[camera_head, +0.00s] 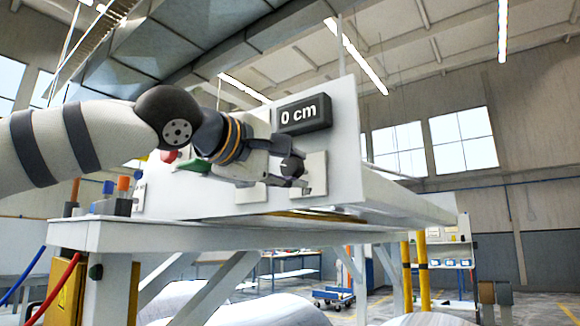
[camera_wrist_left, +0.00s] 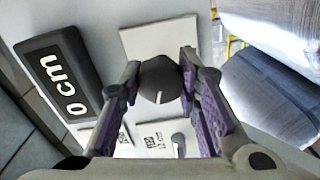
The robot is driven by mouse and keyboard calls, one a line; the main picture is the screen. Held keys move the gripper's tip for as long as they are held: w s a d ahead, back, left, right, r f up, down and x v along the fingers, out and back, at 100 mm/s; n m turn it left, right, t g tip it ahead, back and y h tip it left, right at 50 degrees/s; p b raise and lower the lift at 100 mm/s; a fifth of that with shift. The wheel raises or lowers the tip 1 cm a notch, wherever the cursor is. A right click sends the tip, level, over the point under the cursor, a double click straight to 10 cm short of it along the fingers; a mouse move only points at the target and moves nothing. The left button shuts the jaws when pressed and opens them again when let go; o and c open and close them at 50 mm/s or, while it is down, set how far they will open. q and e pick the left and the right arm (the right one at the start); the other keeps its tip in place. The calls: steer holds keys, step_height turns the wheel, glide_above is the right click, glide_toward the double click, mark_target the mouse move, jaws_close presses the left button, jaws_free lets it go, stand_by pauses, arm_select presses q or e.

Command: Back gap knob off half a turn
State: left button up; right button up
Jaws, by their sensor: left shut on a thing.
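The gap knob (camera_wrist_left: 160,80) is a dark grey rounded knob with a white pointer line, on a white plate (camera_wrist_left: 150,36) of the machine's panel. In the left wrist view the pointer line points down. My left gripper (camera_wrist_left: 160,66) has one finger on each side of the knob and is shut on it. In the head view the gripper (camera_head: 294,170) is at the panel, with the dark knob (camera_head: 291,165) partly hidden between its fingers. My right gripper is not in view.
A second plate (camera_wrist_left: 158,137) with small print, partly unreadable, lies below the knob in the left wrist view. A red button (camera_head: 170,155) and a green one (camera_head: 194,165) sit behind my left arm. The white machine bench (camera_head: 230,235) runs below the panel.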

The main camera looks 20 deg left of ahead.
arm_select(q)
steer(key=n, duration=1)
steer(key=shift+n+h, duration=0.3)
steer(key=shift+n, duration=0.1)
steer(key=n, duration=0.5)
steer(key=shift+r+n, duration=0.15)
steer(key=shift+n, duration=2.15)
steer(key=shift+s, duration=0.1)
steer(key=o, duration=1.1)
steer(key=shift+o, duration=0.4)
